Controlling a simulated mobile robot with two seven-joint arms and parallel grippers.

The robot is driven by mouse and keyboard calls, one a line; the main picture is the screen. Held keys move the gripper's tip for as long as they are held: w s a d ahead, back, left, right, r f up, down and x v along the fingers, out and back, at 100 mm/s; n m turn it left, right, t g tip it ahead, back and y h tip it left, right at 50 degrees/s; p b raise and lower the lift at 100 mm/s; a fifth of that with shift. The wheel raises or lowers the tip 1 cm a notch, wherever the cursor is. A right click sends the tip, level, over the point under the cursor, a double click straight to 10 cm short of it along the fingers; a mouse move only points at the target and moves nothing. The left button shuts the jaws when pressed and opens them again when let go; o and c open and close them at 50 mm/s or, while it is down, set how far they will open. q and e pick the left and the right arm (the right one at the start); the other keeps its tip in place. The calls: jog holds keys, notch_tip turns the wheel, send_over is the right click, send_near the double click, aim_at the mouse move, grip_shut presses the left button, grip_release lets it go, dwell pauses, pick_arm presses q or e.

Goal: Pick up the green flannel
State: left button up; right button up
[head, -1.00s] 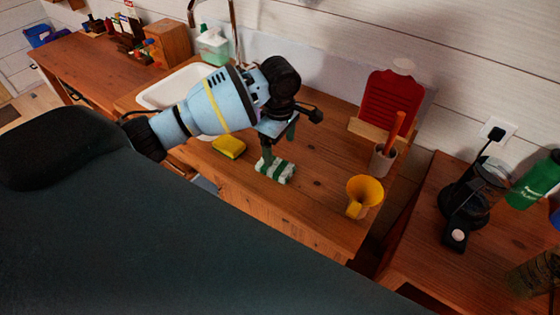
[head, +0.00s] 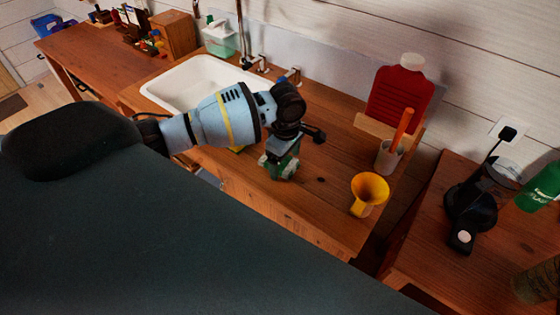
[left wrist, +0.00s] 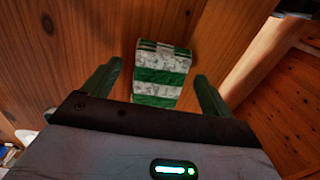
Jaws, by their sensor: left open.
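The green flannel (left wrist: 161,75) is a folded cloth with green and white stripes, lying on the wooden counter. In the left wrist view it sits between the two fingers of my left gripper (left wrist: 157,85), which is open with a gap on each side. In the head view my left gripper (head: 281,164) is low over the counter, and the flannel (head: 288,168) shows only in part beneath it. Whether the fingers touch the counter is hard to tell. My right gripper is not in view.
A yellow sponge (head: 237,149) is mostly hidden behind my left arm. A white sink (head: 180,88) lies behind the arm. The counter front edge is near.

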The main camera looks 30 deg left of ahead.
aim_at(286, 162)
pick_arm(q)
jog(key=c, duration=1.1)
jog(key=shift+o, duration=0.2)
jog(key=shift+r, duration=0.15)
jog(key=shift+r, duration=0.6)
notch_tip(286, 162, up, 2)
jog(key=shift+r, duration=0.1)
jog(key=s, duration=0.1)
jog(key=s+a+p, duration=0.1)
jog(key=shift+s+r, duration=0.25)
jog(key=shift+s, duration=0.1)
jog(key=s+a, duration=0.4)
jog(key=s, duration=0.8)
jog(key=shift+s+a+r, duration=0.15)
jog(key=shift+a+r, duration=0.2)
jog(key=shift+r, duration=0.1)
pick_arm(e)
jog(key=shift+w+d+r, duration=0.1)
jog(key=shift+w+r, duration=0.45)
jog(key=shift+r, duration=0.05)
